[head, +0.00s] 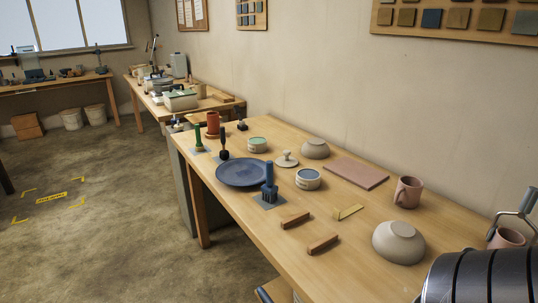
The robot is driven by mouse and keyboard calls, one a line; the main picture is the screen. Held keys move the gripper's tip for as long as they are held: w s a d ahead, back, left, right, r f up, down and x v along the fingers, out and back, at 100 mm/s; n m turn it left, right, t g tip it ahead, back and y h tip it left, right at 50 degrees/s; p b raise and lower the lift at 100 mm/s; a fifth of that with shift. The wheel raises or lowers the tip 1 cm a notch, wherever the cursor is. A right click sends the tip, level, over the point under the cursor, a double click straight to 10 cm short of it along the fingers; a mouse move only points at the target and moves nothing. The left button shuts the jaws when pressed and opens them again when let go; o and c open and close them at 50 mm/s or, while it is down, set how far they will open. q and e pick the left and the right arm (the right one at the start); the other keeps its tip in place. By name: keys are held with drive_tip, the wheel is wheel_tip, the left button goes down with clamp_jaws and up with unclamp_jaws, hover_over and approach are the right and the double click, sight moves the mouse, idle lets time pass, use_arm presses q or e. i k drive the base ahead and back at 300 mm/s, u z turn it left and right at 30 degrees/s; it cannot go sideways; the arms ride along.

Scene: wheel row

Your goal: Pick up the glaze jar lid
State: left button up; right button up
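A pale round lid with a knob on top (287,159), which looks like the glaze jar lid, lies on the wooden worktable (285,236). It sits between two open glaze jars, one with green glaze (257,144) behind it to the left and one with blue glaze (308,178) in front of it to the right. An upturned beige bowl (315,148) is close behind the lid. Neither of my grippers is in view.
A dark blue plate (243,173) and an upright blue brush-like tool (270,190) stand left of the lid. A pink slab (356,173), a mug (408,192) and an upturned bowl (398,243) are to the right. A dark ribbed object (480,277) fills the lower right corner.

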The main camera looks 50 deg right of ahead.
sight(286, 160)
drive_tip(key=i, duration=2.55)
drive_tip(key=z, duration=1.55)
